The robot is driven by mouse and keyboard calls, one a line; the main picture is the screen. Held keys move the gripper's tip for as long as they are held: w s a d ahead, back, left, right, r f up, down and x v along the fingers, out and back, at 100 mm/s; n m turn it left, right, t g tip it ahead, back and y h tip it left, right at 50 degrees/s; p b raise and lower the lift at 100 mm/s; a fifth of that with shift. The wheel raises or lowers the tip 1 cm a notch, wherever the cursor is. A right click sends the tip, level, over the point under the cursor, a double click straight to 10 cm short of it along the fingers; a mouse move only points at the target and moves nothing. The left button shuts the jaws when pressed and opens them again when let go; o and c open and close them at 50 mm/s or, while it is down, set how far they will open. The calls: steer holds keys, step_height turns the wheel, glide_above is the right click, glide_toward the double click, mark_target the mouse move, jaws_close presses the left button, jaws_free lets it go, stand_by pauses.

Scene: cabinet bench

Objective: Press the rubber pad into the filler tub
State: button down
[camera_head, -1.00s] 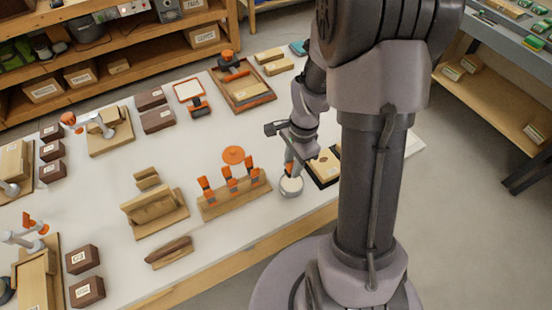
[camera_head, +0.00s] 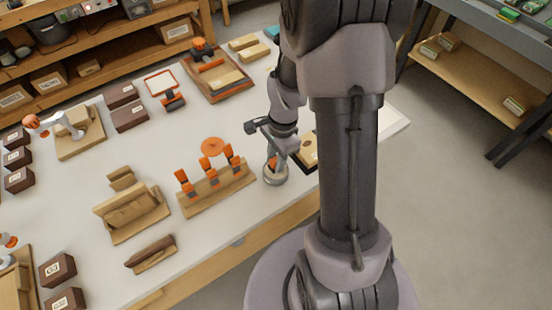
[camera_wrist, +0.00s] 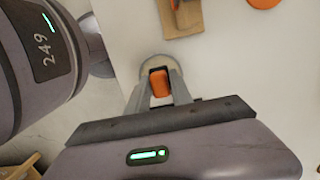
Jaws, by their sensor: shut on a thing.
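The filler tub (camera_head: 276,179) is a small round grey tub near the bench's front edge. Its pale round rim also shows beyond my fingers in the wrist view (camera_wrist: 152,62). My gripper (camera_wrist: 160,86) is shut on an orange handle (camera_wrist: 160,80), seen between its two grey fingers. In the head view my gripper (camera_head: 273,160) is low over the tub, pointing down into its mouth. The rubber pad itself is hidden below the handle, so I cannot tell whether it touches the filler.
A wooden rack (camera_head: 212,192) with several orange-handled tools stands just left of the tub. An orange disc (camera_head: 213,146) lies behind the rack. A dark-edged wooden board (camera_head: 307,152) lies close on the right.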

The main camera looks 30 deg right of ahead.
mark_target(274, 161)
steer(key=shift+f+b, duration=0.55)
steer(key=shift+f, duration=0.1)
stand_by(1.3)
step_height(274, 161, up, 7)
steer(key=p, duration=0.6)
steer(key=shift+r, duration=0.15)
stand_by(0.3)
